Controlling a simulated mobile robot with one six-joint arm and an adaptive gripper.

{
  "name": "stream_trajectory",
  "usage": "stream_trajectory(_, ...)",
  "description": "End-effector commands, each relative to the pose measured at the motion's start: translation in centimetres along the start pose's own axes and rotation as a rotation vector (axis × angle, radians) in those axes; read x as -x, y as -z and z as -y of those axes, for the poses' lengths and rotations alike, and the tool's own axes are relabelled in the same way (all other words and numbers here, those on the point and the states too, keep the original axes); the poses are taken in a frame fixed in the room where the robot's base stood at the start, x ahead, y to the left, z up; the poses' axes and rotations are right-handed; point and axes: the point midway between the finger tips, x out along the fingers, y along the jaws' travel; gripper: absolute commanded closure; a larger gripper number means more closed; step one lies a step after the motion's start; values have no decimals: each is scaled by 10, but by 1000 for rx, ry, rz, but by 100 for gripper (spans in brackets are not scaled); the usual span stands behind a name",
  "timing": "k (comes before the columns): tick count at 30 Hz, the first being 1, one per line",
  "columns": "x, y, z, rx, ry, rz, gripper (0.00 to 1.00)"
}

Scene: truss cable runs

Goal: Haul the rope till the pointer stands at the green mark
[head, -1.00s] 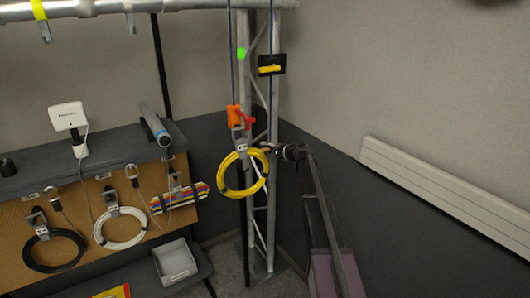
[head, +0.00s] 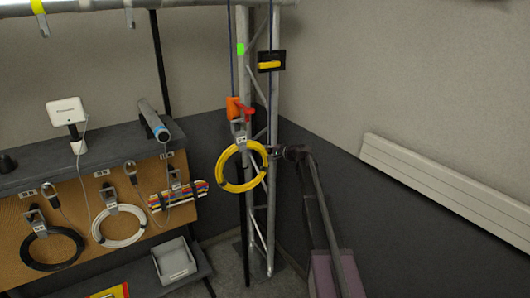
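A blue rope (head: 270,25) hangs from the top bar, passing a black plate with a yellow part (head: 269,66) on the truss. A second line to the left carries an orange block with a red pointer-like piece (head: 245,113) and a yellow cable coil (head: 221,171). The green mark (head: 240,49) is on the truss upright, well above the red piece. My gripper (head: 273,153) is at the truss just right of the coil, below the black plate. It is small and dark, so its fingers and any hold on the rope cannot be made out.
A bench (head: 100,148) on the left has a pegboard front with black and white cable coils. A grey bin (head: 174,260) sits low beside the truss. A white ribbed panel (head: 440,185) runs along the right wall.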

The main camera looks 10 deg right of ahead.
Motion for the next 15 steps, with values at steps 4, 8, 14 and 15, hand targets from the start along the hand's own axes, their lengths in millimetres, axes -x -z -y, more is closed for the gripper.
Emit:
stream_trajectory(4, -6, 1, -24, 2, -4, 1, 100)
stream_trajectory(8, -10, 3, -42, 3, -4, 2, 100)
stream_trajectory(14, -17, 6, -70, 3, -4, 2, 100)
stream_trajectory(15, -19, 6, -76, 3, -4, 2, 100)
